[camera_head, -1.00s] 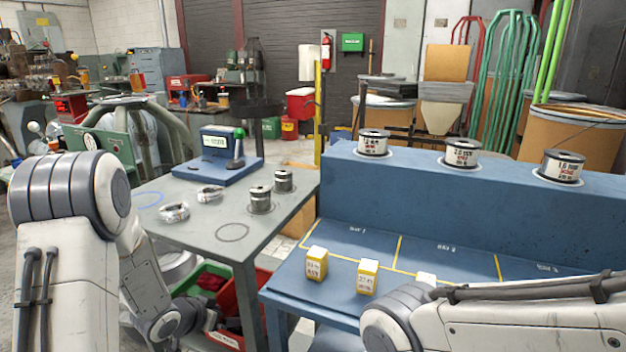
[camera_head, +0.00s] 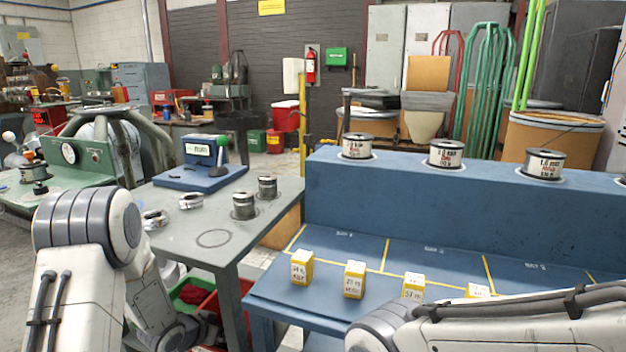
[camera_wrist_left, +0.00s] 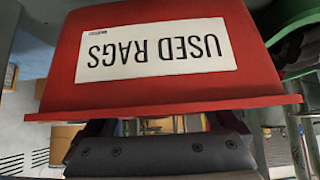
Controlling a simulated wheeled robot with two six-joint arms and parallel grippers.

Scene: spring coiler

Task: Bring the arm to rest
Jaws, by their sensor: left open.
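My left arm (camera_head: 88,225) comes in at the lower left of the head view and hangs down beside the grey table. Its gripper is outside the head view. In the left wrist view the dark left gripper (camera_wrist_left: 160,126) shows at the bottom, open, its fingers partly hidden by a red bin (camera_wrist_left: 60,85) labelled "USED RAGS", upside down in this view. No object shows between the fingers, and I cannot tell whether they touch the bin. My right arm (camera_head: 500,322) crosses the lower right of the head view. Its gripper is out of view.
The grey table (camera_head: 225,252) holds two dark spools, two wire coils and a blue device (camera_head: 205,162). A green machine (camera_head: 80,165) stands at left.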

